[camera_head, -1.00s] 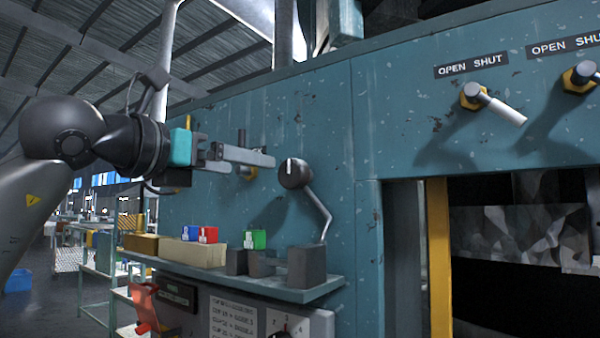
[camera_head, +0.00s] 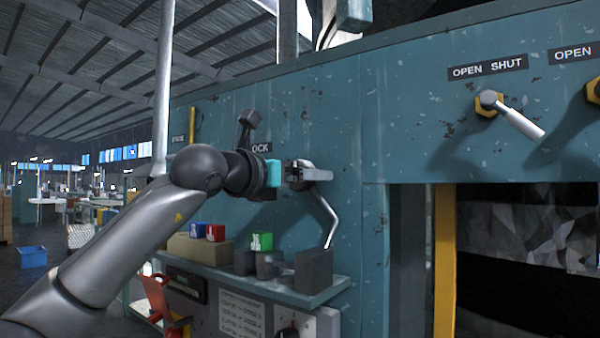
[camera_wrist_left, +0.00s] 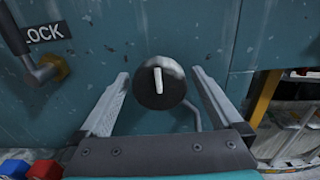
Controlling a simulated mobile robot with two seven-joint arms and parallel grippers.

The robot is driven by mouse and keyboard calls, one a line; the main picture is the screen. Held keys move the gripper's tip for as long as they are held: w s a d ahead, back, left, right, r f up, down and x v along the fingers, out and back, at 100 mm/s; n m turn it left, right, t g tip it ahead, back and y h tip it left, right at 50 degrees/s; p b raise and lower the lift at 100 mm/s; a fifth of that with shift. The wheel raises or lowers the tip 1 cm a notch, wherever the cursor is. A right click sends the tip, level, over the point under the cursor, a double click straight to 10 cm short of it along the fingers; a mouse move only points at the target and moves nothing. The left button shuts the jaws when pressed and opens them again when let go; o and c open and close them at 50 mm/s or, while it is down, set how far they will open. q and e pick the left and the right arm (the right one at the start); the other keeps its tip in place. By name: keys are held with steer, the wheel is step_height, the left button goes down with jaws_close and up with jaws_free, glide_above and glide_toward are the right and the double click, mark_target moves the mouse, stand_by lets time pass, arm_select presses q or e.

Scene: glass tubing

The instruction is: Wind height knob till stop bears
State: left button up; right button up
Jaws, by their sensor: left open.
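A dark round knob (camera_wrist_left: 160,90) with a white pointer mark, upright now, is on the teal panel, centred in the left wrist view. In the head view my gripper largely hides it. A bent metal rod (camera_head: 327,215) runs down from behind it. My left gripper (camera_wrist_left: 160,74) is open, with one finger on each side of the knob and a visible gap on both sides. In the head view the left gripper (camera_head: 318,176) is up at the panel. I cannot tell how deep the fingers reach around the knob. No stop can be made out. My right gripper is not in view.
A shelf (camera_head: 310,297) below holds dark blocks (camera_head: 314,268) and red, blue and green pieces. A lever (camera_wrist_left: 42,70) under a LOCK label sits left of the knob. An OPEN SHUT handle (camera_head: 520,122) is far right. The panel around the knob is mostly flat.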

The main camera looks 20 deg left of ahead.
arm_select(q)
steer(key=shift+c, duration=0.4)
steer(key=shift+c, duration=0.8)
steer(key=c, duration=1.1)
steer(key=shift+o, duration=0.2)
steer(key=shift+m, duration=0.3)
steer(key=m+b, duration=0.1)
steer(key=m, duration=0.1)
steer(key=shift+m, duration=0.3)
steer(key=shift+m+b, duration=0.4)
steer(key=shift+m, duration=1.8)
